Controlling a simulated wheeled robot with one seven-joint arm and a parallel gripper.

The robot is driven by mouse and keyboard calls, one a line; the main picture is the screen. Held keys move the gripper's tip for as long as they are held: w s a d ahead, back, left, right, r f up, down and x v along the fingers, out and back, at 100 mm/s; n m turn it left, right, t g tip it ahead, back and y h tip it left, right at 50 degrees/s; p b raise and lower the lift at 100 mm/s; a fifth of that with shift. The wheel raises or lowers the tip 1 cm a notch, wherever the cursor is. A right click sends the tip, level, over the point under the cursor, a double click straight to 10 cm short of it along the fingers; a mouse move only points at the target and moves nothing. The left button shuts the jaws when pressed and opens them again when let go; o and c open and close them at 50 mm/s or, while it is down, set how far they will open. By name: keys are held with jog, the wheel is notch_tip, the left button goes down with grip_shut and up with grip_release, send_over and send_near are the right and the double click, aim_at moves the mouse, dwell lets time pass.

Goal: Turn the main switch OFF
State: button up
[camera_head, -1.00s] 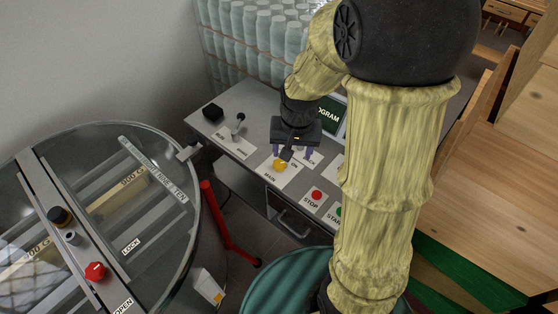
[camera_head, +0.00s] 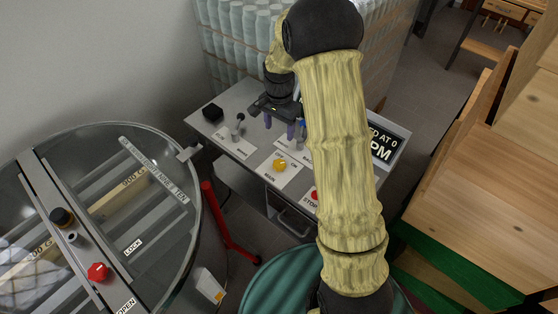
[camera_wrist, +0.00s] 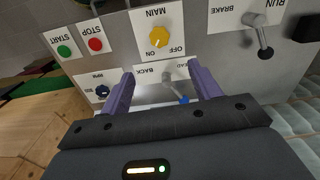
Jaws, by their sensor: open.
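The main switch is a yellow knob (camera_head: 280,165) on a white plate marked MAIN, ON and OFF, on the grey control desk. The wrist view shows the knob (camera_wrist: 160,37) upside down, beyond my fingertips. Its pointing direction is hard to make out. My gripper (camera_head: 280,127) is open and empty above the desk, behind the switch and apart from it. In the wrist view its two purple fingers (camera_wrist: 160,72) are spread wide, over the plate marked BACK.
A grey lever (camera_wrist: 265,45) on the brake plate stands beside the switch. The red STOP button (camera_wrist: 95,44) and green START button (camera_wrist: 64,51) are on its other side. A blue-tipped lever (camera_wrist: 184,100) lies between my fingers' lines. A display (camera_head: 384,142) reads RPM.

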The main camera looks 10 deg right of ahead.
aim_at(279, 163)
notch_tip(279, 163, down, 17)
jog(key=p, duration=0.4)
jog(key=shift+s+r, duration=0.1)
jog(key=shift+r, duration=0.05)
jog(key=shift+c, duration=0.4)
jog(key=c, duration=0.9)
